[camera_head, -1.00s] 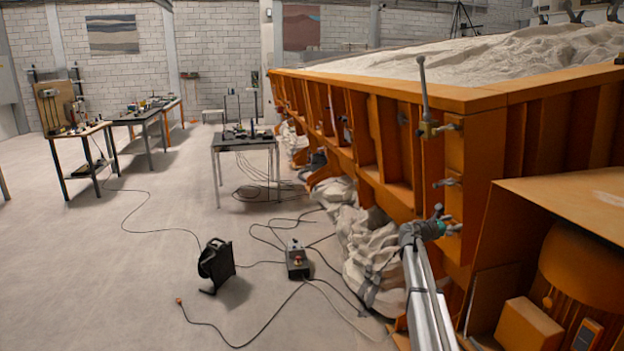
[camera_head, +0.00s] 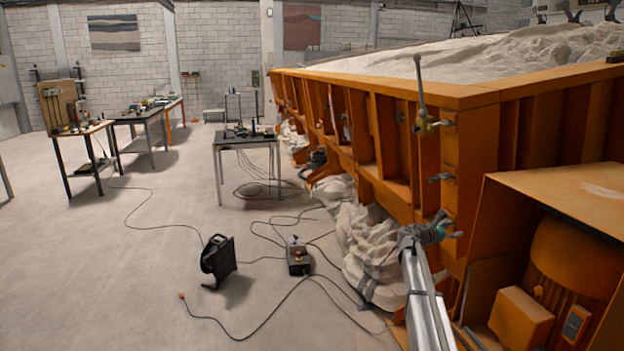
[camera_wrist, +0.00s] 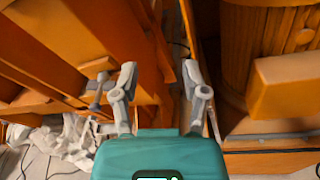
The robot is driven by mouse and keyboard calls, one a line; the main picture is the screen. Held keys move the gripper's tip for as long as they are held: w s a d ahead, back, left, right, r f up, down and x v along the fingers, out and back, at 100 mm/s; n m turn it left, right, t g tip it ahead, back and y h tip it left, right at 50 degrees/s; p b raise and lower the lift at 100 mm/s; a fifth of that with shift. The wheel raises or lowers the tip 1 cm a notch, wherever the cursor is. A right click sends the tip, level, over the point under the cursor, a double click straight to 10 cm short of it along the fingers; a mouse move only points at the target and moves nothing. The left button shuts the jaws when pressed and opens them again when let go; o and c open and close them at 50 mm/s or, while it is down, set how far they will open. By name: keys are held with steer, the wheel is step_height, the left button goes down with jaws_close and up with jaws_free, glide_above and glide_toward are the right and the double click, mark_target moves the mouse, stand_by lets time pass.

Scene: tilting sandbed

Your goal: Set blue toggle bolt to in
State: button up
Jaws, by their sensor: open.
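My gripper (camera_head: 451,226) is open beside the orange corner post of the sandbed (camera_head: 455,205), low on its side. The wrist view shows its two grey fingers apart, with nothing between the fingertips (camera_wrist: 160,78). A small grey bolt-like fitting (camera_head: 441,178) sticks out of the post above my gripper. In the wrist view a grey fitting with a handle (camera_wrist: 98,92) is left of the left finger, against the orange frame; I cannot tell whether it is the same one. No blue colour shows on either, so I cannot tell which is the blue toggle bolt or its position.
A brass valve with a tall grey lever (camera_head: 425,125) is higher on the post. An orange housing with a motor (camera_head: 565,265) stands close at the right. White sacks (camera_head: 365,250) lie along the sandbed's foot. A cable reel (camera_head: 217,260) and a control box (camera_head: 298,256) are on the floor.

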steer(key=s+a+f+m+g+y+b, duration=0.25)
steer(key=s+a+f+m+y, duration=0.2)
steer(key=s+a+f, duration=0.5)
steer(key=s+a+f+m+g+y+b, duration=0.1)
steer(key=s+a+f+m+y+b, duration=0.4)
steer(key=s, duration=0.8)
steer(key=s+a+f+m+g+y, duration=0.2)
steer(key=s+a+f+m+y, duration=0.2)
steer(key=s+a+f+m, duration=0.5)
steer(key=s+a+f+y+b, duration=0.1)
steer(key=s+a+f+y, duration=0.25)
steer(key=s+a, duration=0.55)
step_height(320, 180, up, 15)
steer(key=d+p, duration=0.1)
steer(key=p, duration=1.4)
steer(key=shift+s+d, duration=0.15)
steer(key=shift+s, duration=0.15)
steer(key=shift+g, duration=0.25)
